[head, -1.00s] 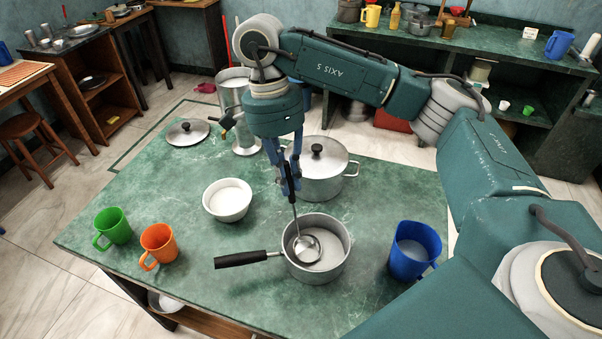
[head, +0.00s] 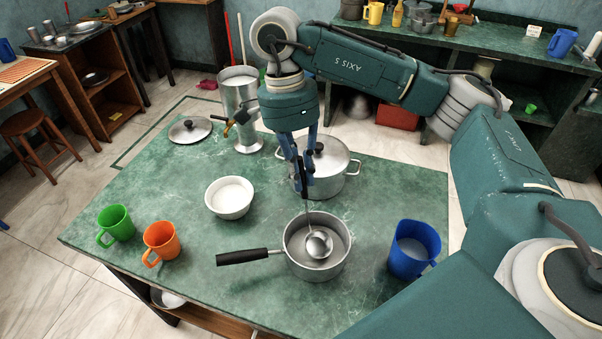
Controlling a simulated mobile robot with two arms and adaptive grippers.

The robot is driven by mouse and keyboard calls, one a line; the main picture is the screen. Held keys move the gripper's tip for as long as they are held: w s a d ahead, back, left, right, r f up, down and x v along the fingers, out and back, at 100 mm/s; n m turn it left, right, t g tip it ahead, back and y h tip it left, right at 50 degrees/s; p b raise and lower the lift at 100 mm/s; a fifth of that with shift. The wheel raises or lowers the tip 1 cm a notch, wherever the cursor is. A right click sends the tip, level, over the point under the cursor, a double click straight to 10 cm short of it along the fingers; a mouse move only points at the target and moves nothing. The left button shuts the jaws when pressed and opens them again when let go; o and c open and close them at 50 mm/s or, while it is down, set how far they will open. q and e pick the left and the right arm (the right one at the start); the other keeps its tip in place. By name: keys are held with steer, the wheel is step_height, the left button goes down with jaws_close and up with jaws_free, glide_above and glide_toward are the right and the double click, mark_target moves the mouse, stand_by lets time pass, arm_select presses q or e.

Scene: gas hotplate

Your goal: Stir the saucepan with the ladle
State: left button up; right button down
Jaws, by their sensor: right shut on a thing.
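The saucepan (head: 298,267) is a grey metal pot with a black handle pointing left, standing near the front of the green table. The ladle (head: 319,244) is metal with a dark grip. Its bowl is inside the saucepan, toward the right of its middle, over a pale content. I cannot tell how deep it sits. My right gripper (head: 302,172) is above and behind the saucepan, shut on the ladle's dark grip, with the ladle hanging down tilted. My left gripper is out of view.
A lidded pot (head: 328,180) stands close behind the saucepan. A blue pitcher (head: 411,250) is to its right and a white bowl (head: 230,198) to its left. Green (head: 116,223) and orange (head: 161,241) mugs stand at the left, a loose lid (head: 190,129) and a tall metal urn (head: 243,115) at the back.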

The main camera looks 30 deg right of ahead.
mark_target(302, 162)
steer(key=shift+s+p+v, duration=0.2)
steer(key=shift+p+v, duration=0.65)
steer(key=shift+v, duration=0.2)
steer(key=shift+s+p+v, duration=0.25)
steer(key=shift+p+v, duration=0.55)
steer(key=shift+v, duration=0.25)
steer(key=shift+s+p+v, duration=0.2)
steer(key=shift+p+v, duration=0.65)
steer(key=shift+v, duration=0.2)
steer(key=shift+d, duration=0.1)
